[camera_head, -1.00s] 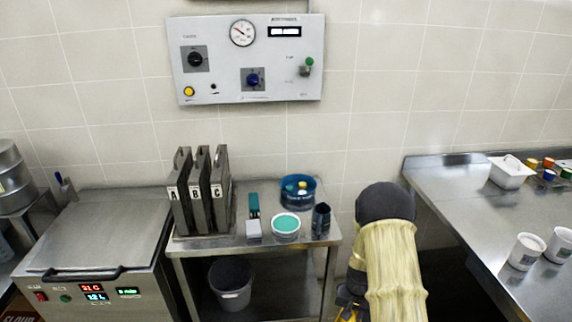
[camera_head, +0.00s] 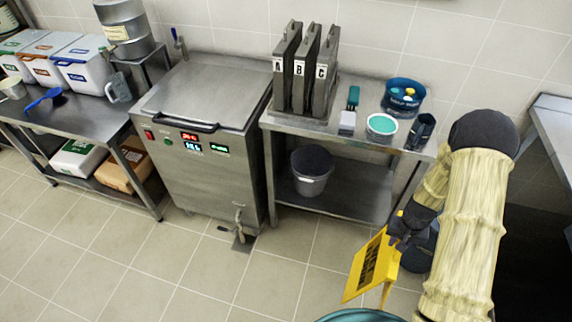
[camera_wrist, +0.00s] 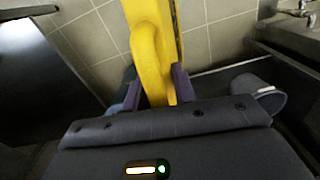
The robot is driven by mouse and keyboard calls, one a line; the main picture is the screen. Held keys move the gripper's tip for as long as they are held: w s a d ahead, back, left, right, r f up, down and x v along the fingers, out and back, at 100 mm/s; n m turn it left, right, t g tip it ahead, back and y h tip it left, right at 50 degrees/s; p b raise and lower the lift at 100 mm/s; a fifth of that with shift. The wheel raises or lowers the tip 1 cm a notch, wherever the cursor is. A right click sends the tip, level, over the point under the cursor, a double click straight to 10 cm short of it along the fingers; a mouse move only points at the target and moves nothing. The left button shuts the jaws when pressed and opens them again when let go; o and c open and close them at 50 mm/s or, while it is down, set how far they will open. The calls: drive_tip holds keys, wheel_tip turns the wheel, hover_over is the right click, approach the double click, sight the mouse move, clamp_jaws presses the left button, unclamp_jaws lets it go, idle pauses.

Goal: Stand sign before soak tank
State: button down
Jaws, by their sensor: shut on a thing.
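A yellow folding floor sign (camera_head: 371,266) with a dark printed panel hangs tilted from my gripper (camera_head: 408,226), at the lower right of the head view. In the wrist view the yellow sign (camera_wrist: 152,45) passes between my gripper's fingers (camera_wrist: 153,92), which are shut on it. The soak tank (camera_head: 205,130) is a steel box with a closed lid, a front handle and lit displays. It stands left of centre in the head view, with a drain tap (camera_head: 238,215) low on its front. The sign is to the right of the tank and apart from it.
The tiled floor (camera_head: 190,275) before the tank is clear. A steel cart (camera_head: 345,200) stands right of the tank, with a grey bucket (camera_head: 312,170) on its lower shelf. A bench (camera_head: 75,120) with white bins is at left. A teal rim (camera_head: 360,315) shows at the bottom edge.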

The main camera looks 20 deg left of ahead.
sight(381, 265)
drive_tip(key=s+f, duration=0.3)
drive_tip(key=f, duration=1)
drive_tip(key=shift+s, duration=0.35)
